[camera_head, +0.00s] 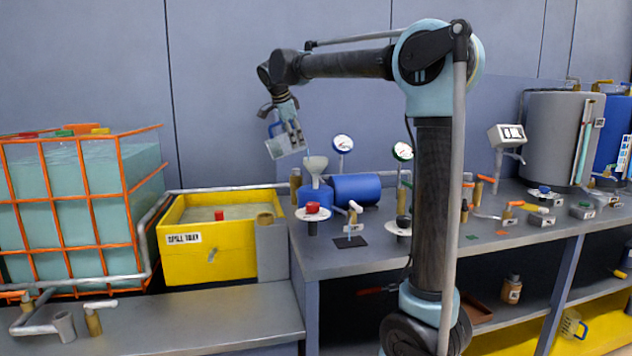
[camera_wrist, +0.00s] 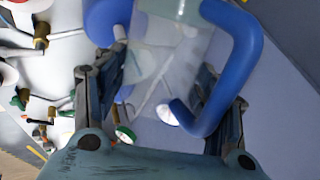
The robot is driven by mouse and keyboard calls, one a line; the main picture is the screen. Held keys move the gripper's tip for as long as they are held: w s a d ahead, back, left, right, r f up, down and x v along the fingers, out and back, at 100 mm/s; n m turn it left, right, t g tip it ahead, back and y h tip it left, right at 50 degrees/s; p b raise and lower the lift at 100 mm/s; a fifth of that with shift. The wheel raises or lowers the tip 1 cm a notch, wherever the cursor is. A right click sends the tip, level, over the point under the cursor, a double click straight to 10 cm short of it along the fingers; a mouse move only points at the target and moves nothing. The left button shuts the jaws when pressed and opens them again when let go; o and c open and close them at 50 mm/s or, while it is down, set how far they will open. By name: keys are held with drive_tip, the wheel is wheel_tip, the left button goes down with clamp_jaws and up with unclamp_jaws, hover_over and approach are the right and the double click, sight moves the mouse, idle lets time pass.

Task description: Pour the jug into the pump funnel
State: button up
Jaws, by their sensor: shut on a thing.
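A translucent jug (camera_head: 286,142) with a blue handle is held up by my gripper (camera_head: 287,120) at the end of the raised arm. The jug is tilted. It hangs above and slightly left of the pale grey funnel (camera_head: 316,165), apart from it. The funnel stands on the blue pump body (camera_head: 316,192) at the bench's left end. In the wrist view, the jug (camera_wrist: 160,50) lies between the two fingers of my gripper (camera_wrist: 160,88), its blue handle on the right. I cannot tell whether liquid is leaving the jug, nor how full it is.
A yellow spill tray (camera_head: 205,262) stands left of the bench, beside an orange-caged tank (camera_head: 88,190). A blue cylinder (camera_head: 355,189), gauges (camera_head: 342,144) and valves crowd the pump. A grey drum (camera_head: 552,140) stands at the right. The air above the spill tray is clear.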

sight(276, 153)
drive_tip(key=shift+s+a+f+h, duration=0.15)
drive_tip(key=shift+a+f+h, duration=0.3)
drive_tip(key=shift+a+h, duration=0.15)
drive_tip(key=shift+a+f+n+t+h, duration=0.25)
drive_tip(key=shift+f+n+t+h, duration=0.3)
drive_tip(key=shift+h, duration=0.25)
drive_tip(key=shift+s+a+f+h, duration=0.1)
drive_tip(key=shift+f+h, duration=0.1)
drive_tip(key=shift+h, duration=0.2)
drive_tip(key=shift+s+a+f+n+t+h+b, duration=0.2)
drive_tip(key=shift+a+f+t+h+b, duration=0.3)
drive_tip(key=shift+f+t+h+b, duration=0.45)
drive_tip(key=a+f+h+b, duration=0.1)
drive_tip(key=a+f+n+t+h+b, duration=0.1)
drive_tip(key=a+h+b, duration=0.1)
drive_tip(key=shift+s+a+f, duration=0.15)
drive_tip(key=shift+s, duration=0.25)
drive_tip(key=shift+s+a+f+n+t+h+b, duration=0.15)
drive_tip(key=shift+a+f+n+t+h+b, duration=0.3)
drive_tip(key=shift+a+f+t+h+b, duration=0.15)
drive_tip(key=shift+s+a+f+n+t+h+b, duration=0.15)
drive_tip(key=shift+a+f+n+t+h+b, duration=0.3)
drive_tip(key=shift+h+b, duration=0.2)
